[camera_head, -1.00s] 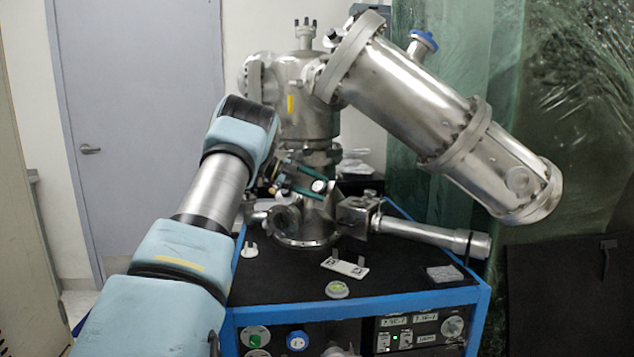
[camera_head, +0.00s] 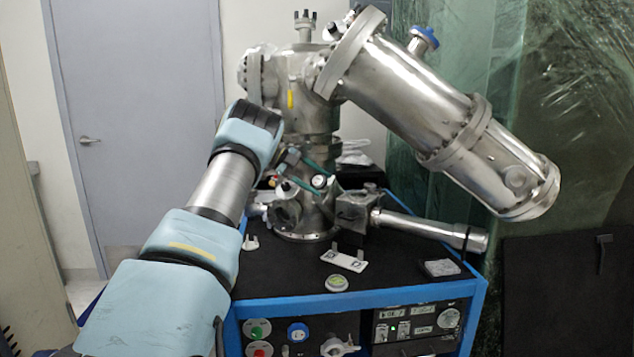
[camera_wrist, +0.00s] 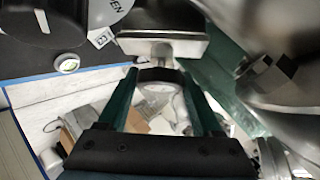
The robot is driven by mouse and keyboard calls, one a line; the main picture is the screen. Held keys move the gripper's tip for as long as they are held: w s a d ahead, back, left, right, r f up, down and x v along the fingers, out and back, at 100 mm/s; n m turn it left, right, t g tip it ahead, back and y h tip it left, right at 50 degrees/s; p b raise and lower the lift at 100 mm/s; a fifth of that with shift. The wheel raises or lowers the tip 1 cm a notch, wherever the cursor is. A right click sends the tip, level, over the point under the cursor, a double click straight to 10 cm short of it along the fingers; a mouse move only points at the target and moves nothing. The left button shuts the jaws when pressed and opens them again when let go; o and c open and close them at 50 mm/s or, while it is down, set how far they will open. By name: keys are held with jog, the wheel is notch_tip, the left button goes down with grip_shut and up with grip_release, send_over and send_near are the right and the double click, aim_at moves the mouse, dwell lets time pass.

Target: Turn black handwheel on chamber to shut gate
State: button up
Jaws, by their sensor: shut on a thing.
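The steel chamber (camera_head: 305,85) stands on the cart. In the head view my gripper (camera_head: 318,176) is at the small fittings below its body, beyond my blue arm. In the wrist view my gripper's two green fingers (camera_wrist: 160,78) reach forward and close on a dark curved piece, which looks like the rim of the black handwheel (camera_wrist: 160,75). A short metal stem and a steel block (camera_wrist: 160,46) sit just beyond it. Most of the wheel is hidden, and I cannot make it out in the head view. The gate itself does not show.
A large steel cylinder (camera_head: 415,95) slants out at upper right. A horizontal tube (camera_head: 425,228) crosses the cart's black top (camera_head: 290,275). A white plate (camera_head: 343,261) and round level (camera_head: 337,284) lie there. Wrapped green sheeting (camera_head: 560,90) stands at right.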

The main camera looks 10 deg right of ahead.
jog(key=o, duration=1.4)
jog(key=shift+c, duration=0.2)
jog(key=shift+f, duration=0.1)
